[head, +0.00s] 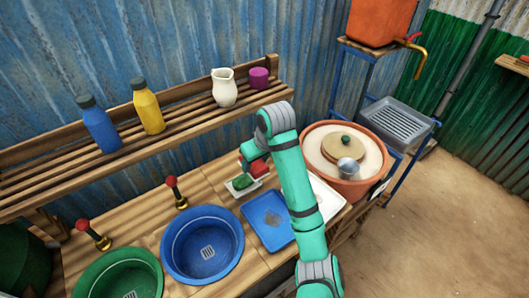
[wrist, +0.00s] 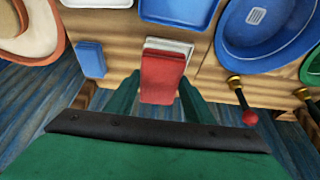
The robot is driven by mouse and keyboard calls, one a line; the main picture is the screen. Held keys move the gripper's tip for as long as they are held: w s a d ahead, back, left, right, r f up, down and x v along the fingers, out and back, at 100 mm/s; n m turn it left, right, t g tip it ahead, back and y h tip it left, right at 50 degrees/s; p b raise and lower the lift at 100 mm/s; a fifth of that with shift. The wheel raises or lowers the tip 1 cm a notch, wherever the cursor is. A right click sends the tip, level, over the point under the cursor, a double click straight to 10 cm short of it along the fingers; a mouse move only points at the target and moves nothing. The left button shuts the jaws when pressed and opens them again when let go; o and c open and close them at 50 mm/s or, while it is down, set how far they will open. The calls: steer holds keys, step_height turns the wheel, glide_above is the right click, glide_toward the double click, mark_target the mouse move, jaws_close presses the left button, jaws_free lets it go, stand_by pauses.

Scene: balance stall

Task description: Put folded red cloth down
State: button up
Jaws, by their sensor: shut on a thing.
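The folded red cloth (wrist: 161,77) is between the two dark green fingers of my gripper (wrist: 160,90), which is shut on it. In the head view the red cloth (head: 258,168) shows beside my wrist, above the wooden counter. I cannot tell whether the cloth touches the dish.
A blue tray (head: 268,218), blue basin (head: 203,246) and green basin (head: 118,275) stand on the counter. A red-knobbed tap (wrist: 245,104) is near my gripper. A slatted shelf (head: 190,120) with bottles runs behind.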

steer(key=w, duration=0.1)
steer(key=w+f, duration=0.1)
steer(key=w, duration=0.2)
steer(key=shift+w+d+f, duration=0.15)
steer(key=shift+d, duration=0.1)
steer(key=w+d+f, duration=0.1)
steer(key=w+f, duration=0.1)
steer(key=w, duration=0.1)
steer(key=w+f, duration=0.3)
steer(key=w+d+f, duration=0.1)
steer(key=w+f, duration=0.1)
steer(key=w, duration=0.1)
steer(key=shift+d+f, duration=0.25)
steer(key=shift+d, duration=0.05)
steer(key=shift+w+d+f, duration=0.1)
steer(key=shift+w+f, duration=0.35)
steer(key=shift+f, duration=1.65)
steer(key=shift+f, duration=0.1)
steer(key=o, duration=0.7)
